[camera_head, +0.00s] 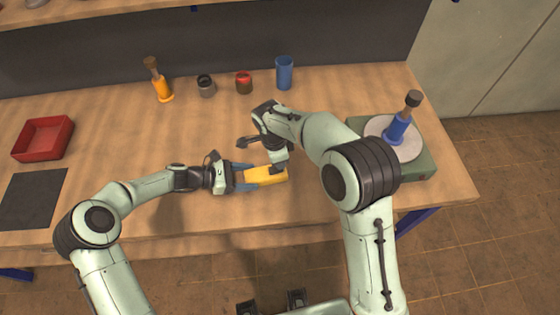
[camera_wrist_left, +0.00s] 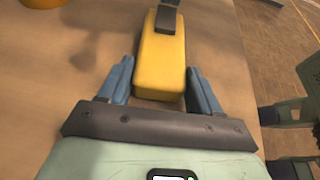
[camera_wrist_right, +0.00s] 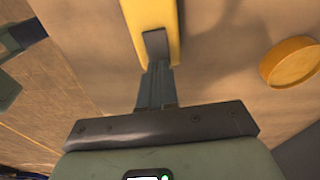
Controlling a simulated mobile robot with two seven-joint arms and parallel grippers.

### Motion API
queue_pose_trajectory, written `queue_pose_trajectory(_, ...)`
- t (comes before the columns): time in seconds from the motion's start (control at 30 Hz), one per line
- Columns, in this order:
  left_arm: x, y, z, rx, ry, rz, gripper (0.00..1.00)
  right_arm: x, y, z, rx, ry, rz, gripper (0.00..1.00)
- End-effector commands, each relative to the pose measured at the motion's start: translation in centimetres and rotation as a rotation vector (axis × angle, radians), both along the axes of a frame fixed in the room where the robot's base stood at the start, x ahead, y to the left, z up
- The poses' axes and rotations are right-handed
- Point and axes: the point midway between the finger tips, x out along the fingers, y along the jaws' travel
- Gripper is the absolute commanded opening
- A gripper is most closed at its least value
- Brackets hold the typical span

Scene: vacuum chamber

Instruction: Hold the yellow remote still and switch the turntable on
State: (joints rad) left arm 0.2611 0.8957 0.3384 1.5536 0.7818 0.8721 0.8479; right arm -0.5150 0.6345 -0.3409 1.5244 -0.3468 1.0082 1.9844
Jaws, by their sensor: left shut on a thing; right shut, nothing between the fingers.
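The yellow remote (camera_head: 265,176) lies on the table in front of me. My left gripper (camera_head: 245,177) is shut on its left end, one blue finger along each side; the left wrist view shows this too (camera_wrist_left: 160,70). My right gripper (camera_head: 281,167) is shut and empty, its tips at the top of the remote's right end. The turntable (camera_head: 420,168), a green-grey box with a pale disc, carries a blue brown-topped piece (camera_head: 398,128) at the table's right.
A red tray (camera_head: 43,139) and dark mat (camera_head: 33,200) lie left. A yellow disc (camera_wrist_right: 291,62) is near my right gripper.

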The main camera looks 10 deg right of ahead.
Motion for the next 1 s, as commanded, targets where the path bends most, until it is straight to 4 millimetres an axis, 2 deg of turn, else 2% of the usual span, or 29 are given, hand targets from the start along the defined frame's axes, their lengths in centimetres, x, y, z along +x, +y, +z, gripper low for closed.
queue_pose_trajectory(0.73,-0.05,-0.02,-0.03,0.0,0.0,-0.001,0.25,-0.04,-0.23,-1.24,0.002,0.001,0.001,0.0)
queue_pose_trajectory(1.0,-0.07,-0.06,-0.02,-0.001,0.001,-0.002,0.25,-0.1,0.68,-1.08,0.003,0.003,0.002,0.0)
